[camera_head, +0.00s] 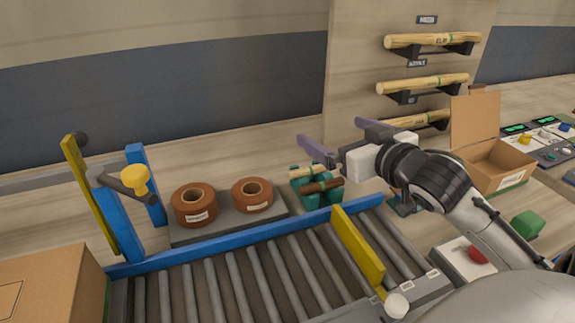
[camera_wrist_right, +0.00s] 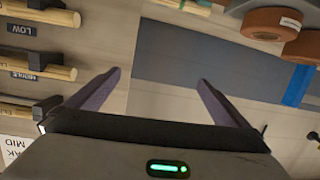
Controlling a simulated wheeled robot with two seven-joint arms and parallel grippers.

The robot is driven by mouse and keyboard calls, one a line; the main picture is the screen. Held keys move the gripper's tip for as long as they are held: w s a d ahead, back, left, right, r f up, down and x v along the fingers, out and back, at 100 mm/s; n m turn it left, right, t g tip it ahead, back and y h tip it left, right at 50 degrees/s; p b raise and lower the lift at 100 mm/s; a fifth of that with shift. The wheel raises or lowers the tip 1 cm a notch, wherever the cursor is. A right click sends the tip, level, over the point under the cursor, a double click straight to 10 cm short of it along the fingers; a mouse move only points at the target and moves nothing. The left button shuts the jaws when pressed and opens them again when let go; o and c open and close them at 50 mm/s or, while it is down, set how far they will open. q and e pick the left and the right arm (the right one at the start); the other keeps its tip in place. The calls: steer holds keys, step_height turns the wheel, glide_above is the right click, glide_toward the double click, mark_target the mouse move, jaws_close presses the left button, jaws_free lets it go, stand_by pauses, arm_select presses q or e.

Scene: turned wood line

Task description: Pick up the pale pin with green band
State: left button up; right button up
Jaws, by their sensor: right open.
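A pale pin (camera_head: 306,172) lies across a green cradle (camera_head: 334,199), beside a dark brown pin (camera_head: 322,186) in front of it. Green shows around the pale pin's left end, but I cannot tell a band from the cradle. My right gripper (camera_head: 330,130) is above and behind the cradle, apart from the pins, with its purple fingers spread and nothing between them. In the right wrist view the open fingers (camera_wrist_right: 159,77) point over bare surface and a dark strip; the pale pin is not clearly seen there. My left gripper is not in view.
Two brown rolls (camera_head: 194,205) sit on a grey plate left of the cradle. A roller conveyor (camera_head: 230,283) with blue rails and a yellow bar (camera_head: 358,248) runs in front. Wooden rods (camera_head: 430,39) hang on a board behind. An open carton (camera_head: 497,167) stands right.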

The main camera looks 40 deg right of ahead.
mark_target(311, 168)
steer(key=f+g, duration=0.1)
steer(key=f, duration=0.2)
steer(key=w+f+m+g, duration=0.1)
steer(key=f, duration=0.2)
steer(key=w+a+f+g, duration=0.1)
steer(key=f, duration=0.3)
steer(key=shift+a+f+m, duration=0.1)
steer(key=shift+m, duration=0.2)
steer(key=x, duration=0.5)
steer(key=shift+w+f, duration=0.1)
steer(key=shift+w, duration=0.2)
steer(key=shift+c, duration=0.3)
steer(key=c, duration=0.9)
